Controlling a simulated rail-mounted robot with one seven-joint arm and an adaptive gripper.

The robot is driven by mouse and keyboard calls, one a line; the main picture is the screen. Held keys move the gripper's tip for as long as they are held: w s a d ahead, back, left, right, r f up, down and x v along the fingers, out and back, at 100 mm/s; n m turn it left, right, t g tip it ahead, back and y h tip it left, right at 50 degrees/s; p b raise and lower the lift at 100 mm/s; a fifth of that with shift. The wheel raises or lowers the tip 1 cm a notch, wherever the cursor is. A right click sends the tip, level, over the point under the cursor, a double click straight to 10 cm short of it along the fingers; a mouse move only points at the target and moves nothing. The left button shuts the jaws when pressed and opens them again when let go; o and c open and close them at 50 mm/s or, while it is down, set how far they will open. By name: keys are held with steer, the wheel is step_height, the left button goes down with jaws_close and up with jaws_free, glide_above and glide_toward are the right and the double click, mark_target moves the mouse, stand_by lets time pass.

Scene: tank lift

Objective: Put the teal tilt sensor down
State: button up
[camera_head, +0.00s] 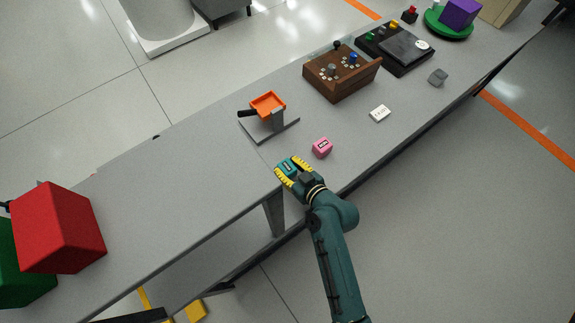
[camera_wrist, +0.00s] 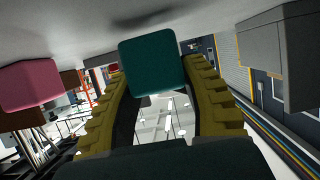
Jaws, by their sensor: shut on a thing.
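The teal tilt sensor (camera_head: 287,167) is a small teal block with a dark display on one face. My gripper (camera_head: 290,174) has yellow ridged fingers shut on it, one on each side. In the wrist view the teal block (camera_wrist: 153,62) sits between the tips of my gripper (camera_wrist: 157,82). The sensor is at the front edge of the grey table (camera_head: 190,180). I cannot tell whether its underside touches the tabletop.
A pink block (camera_head: 322,147) stands close to the right of my gripper. An orange tray on a stand (camera_head: 268,106) is behind. A white card (camera_head: 380,113), wooden console (camera_head: 342,78) and grey block (camera_head: 438,76) lie further right. The table's left middle is clear; a red box (camera_head: 58,228) is far left.

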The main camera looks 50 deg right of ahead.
steer(key=shift+r, duration=0.1)
steer(key=shift+f+b, duration=0.6)
steer(key=shift+b, duration=0.1)
steer(key=o, duration=1.1)
steer(key=shift+o, duration=0.2)
steer(key=shift+r, duration=0.15)
steer(key=shift+r+p, duration=0.35)
steer(key=shift+p, duration=0.2)
steer(key=p+v, duration=0.1)
steer(key=v, duration=1.1)
steer(key=shift+r, duration=0.25)
